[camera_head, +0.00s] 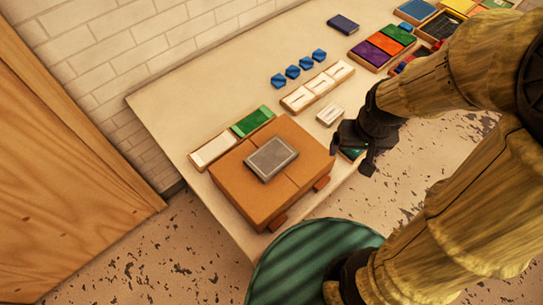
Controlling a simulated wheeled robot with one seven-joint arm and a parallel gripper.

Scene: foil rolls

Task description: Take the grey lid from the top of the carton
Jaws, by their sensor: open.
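The grey lid (271,159) is a flat rectangular slab with a paler rim, lying on top of the carton. The carton (232,183) is a brown box near the left front part of the table, with two darker brown tabs on its front right side. My gripper (366,160) is open and dark. It is to the right of the carton and apart from the lid, near the table's front edge.
A tray with white and green cards (252,121) stands behind the carton. Blue hexagonal pieces (292,71), a wooden tray with white items (318,87) and a small white block (330,114) lie behind my gripper. A round green surface (300,262) is in front of the table (185,95).

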